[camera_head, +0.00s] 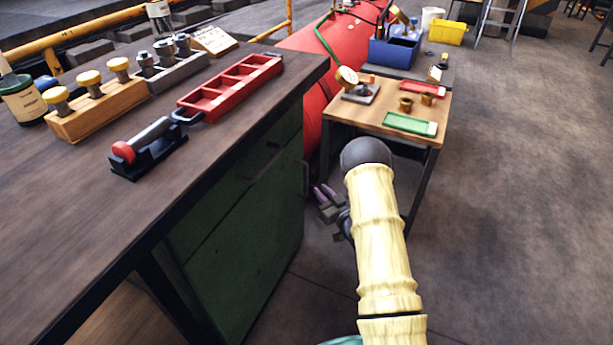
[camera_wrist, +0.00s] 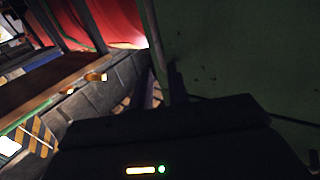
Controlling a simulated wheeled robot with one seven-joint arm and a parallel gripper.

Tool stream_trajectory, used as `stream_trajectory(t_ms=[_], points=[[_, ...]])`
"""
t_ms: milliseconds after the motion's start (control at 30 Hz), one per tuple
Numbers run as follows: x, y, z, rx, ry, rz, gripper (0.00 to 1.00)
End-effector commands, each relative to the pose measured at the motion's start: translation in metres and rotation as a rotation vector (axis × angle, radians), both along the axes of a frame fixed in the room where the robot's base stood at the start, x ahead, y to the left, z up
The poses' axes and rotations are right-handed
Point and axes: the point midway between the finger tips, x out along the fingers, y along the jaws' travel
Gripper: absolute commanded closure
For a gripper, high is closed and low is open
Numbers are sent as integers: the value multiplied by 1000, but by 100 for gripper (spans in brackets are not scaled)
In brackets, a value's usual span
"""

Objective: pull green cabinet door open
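The green cabinet (camera_head: 245,235) is under the dark workbench, and its front looks flush and shut in the head view. A dark upright handle (camera_head: 305,178) shows near the front's far right edge. In the wrist view the green panel (camera_wrist: 235,50) fills the right side. A thin grey upright bar (camera_wrist: 152,40), seemingly the handle, runs down toward my dark fingers (camera_wrist: 161,88). I see a narrow gap between the fingers; contact with the bar is unclear.
The workbench top (camera_head: 90,225) overhangs the cabinet and carries a red tray (camera_head: 232,88) and wooden block (camera_head: 98,108). A small wooden table (camera_head: 385,122) stands beyond my gripper. A red tank (camera_head: 310,60) is behind it.

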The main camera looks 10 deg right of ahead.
Motion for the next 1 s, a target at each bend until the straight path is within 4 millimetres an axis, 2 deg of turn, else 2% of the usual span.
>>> stream_trajectory(t_ms=[100, 500, 700, 933, 967, 1000], points=[[21, 9, -1, -1, -3, 2, 83], [84, 31, -2, 0, -2, 1, 83], [97, 36, 0, 1, -1, -1, 83], [97, 36, 0, 1, 0, -1, 83], [97, 36, 0, 1, 0, -1, 85], [97, 36, 0, 1, 0, -1, 93]])
